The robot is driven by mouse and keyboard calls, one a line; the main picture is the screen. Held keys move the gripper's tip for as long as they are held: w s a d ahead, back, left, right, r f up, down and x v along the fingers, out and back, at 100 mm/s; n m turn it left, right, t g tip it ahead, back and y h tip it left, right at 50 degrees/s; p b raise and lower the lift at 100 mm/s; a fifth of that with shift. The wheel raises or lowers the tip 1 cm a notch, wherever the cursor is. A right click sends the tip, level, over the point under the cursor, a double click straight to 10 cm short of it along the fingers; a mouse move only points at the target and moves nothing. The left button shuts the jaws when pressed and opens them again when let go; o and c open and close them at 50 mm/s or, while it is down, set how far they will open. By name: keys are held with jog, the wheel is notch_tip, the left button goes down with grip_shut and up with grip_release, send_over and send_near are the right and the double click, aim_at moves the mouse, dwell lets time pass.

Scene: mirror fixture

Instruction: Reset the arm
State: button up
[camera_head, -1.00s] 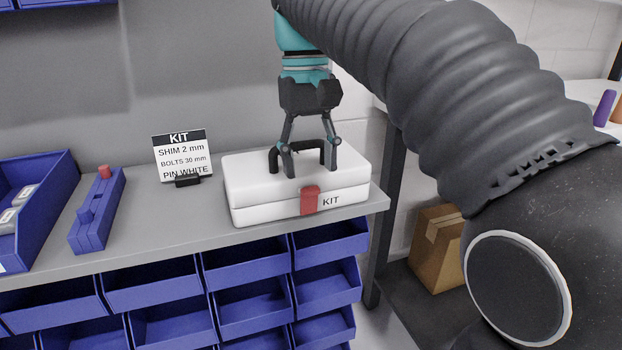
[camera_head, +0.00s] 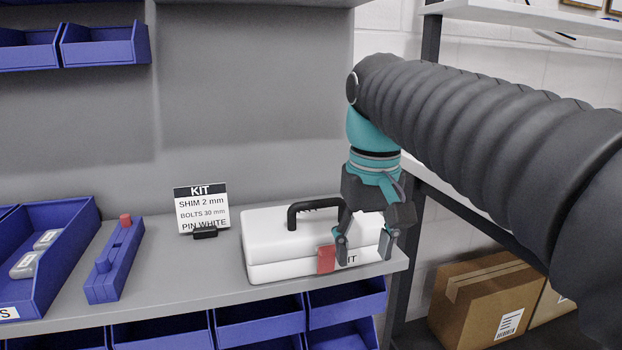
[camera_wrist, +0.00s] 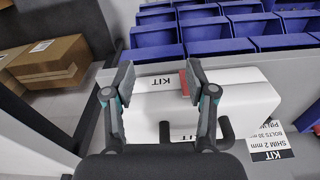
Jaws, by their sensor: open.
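My gripper (camera_head: 364,248) is open and empty, in front of the right part of the white kit box (camera_head: 283,273) in the head view. Its fingers hide part of the box's front and of the KIT lettering. The box is closed, with a red latch (camera_head: 326,259) on its front and a black handle (camera_head: 293,215) on top. In the wrist view the open fingers (camera_wrist: 155,82) show over the white box (camera_wrist: 155,100), with the handle (camera_wrist: 226,130) below them. The handle is not between the fingers. I cannot tell whether a finger touches the box.
A KIT sign (camera_head: 202,210) stands left of the box. A blue fixture (camera_head: 116,262) with a red peg and a blue bin (camera_head: 60,255) are further left on the grey shelf (camera_head: 185,280). Blue bins hang below. A cardboard box (camera_head: 485,300) is at the lower right.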

jog(key=s+d+f+t, duration=0.1)
jog(key=s+d+f, duration=0.1)
jog(key=f, duration=0.3)
jog(key=s+d+f+m+t, duration=0.1)
jog(key=s+d+f+t, duration=0.1)
jog(key=s+f, duration=0.3)
jog(key=s+d+f+m+t, duration=0.1)
jog(key=s+d+f, duration=0.2)
jog(key=f, duration=0.4)
jog(key=shift+s+d+t, duration=0.35)
jog(key=shift+s+t, duration=0.05)
jog(key=shift+s, duration=0.15)
